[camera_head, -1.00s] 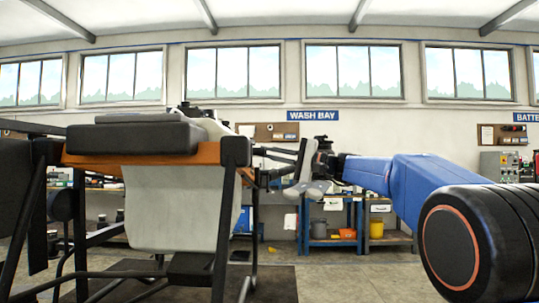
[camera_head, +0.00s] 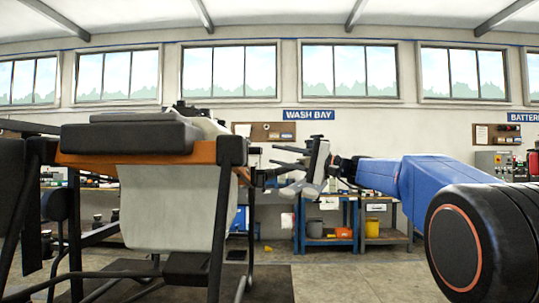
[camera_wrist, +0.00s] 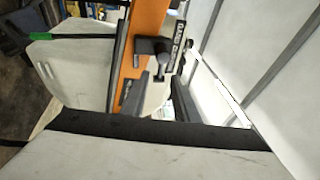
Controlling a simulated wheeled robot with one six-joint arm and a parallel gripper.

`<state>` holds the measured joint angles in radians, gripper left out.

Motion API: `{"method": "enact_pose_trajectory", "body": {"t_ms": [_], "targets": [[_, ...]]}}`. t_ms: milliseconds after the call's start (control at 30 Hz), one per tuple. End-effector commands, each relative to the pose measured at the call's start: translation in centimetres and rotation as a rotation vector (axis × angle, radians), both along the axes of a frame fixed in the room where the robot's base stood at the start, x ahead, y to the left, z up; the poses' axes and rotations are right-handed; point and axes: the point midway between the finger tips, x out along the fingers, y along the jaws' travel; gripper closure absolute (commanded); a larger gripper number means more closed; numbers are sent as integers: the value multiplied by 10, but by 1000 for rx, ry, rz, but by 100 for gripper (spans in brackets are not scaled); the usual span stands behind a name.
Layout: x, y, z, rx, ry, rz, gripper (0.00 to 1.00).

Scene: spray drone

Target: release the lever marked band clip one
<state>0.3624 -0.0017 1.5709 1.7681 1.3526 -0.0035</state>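The spray drone with a pale tank (camera_head: 175,205) and orange frame bar (camera_head: 140,156) stands on the left in the head view. My gripper (camera_head: 277,156) is right of it, its dark fingers pointing left and spread apart with nothing seen between them. In the wrist view, an orange bar (camera_wrist: 143,30) carries a dark lever (camera_wrist: 162,62) with a rounded knob. A dark label (camera_wrist: 179,45) beside it seems to read "BAND CLIP"; its number is not legible. The lever stands ahead of my gripper, apart from it.
Black frame legs (camera_head: 222,225) surround the tank, over a dark mat (camera_head: 275,282). A blue workbench (camera_head: 328,238) with bins stands at the back wall under the WASH BAY sign (camera_head: 308,115).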

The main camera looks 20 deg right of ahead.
Motion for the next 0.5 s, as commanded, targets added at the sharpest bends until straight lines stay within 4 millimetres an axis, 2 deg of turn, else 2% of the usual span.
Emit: {"method": "enact_pose_trajectory", "body": {"t_ms": [500], "targets": [[-49,-74,-17,0,0,-2,73]]}}
